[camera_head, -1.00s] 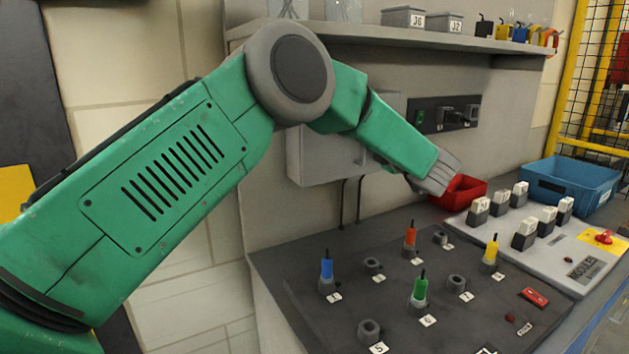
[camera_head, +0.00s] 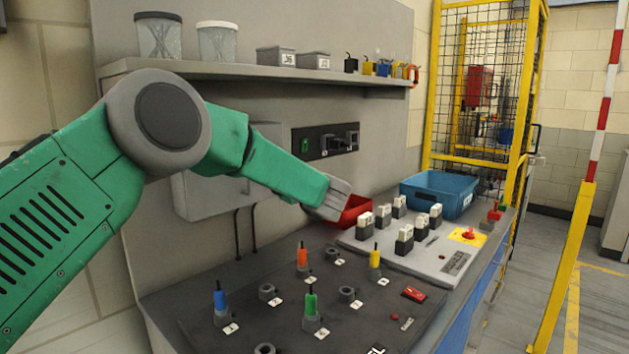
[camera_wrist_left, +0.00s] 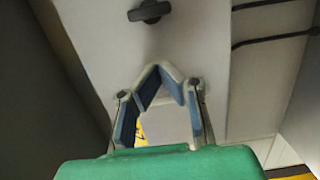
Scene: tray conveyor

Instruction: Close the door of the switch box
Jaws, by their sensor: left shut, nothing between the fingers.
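The switch box (camera_head: 205,202) is a light grey box on the back panel in the head view. My left arm covers its upper middle, and I cannot tell how far its door stands open. A small dark knob (camera_head: 246,186) shows on its front. In the left wrist view, a pale grey panel with a dark knob (camera_wrist_left: 150,12) fills the upper middle, beyond the fingers. My left gripper (camera_head: 334,200) is to the right of the box, in front of the red bin. Its fingertips meet in a point (camera_wrist_left: 160,70) with nothing between them. My right gripper is not in view.
A shelf (camera_head: 230,73) with jars and small boxes runs above. A dark peg board (camera_head: 260,320) with coloured plugs lies below. The red bin (camera_head: 357,210), switch panel (camera_head: 385,240) and blue crate (camera_head: 440,192) stand to the right. Two cables (camera_head: 245,235) hang under the box.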

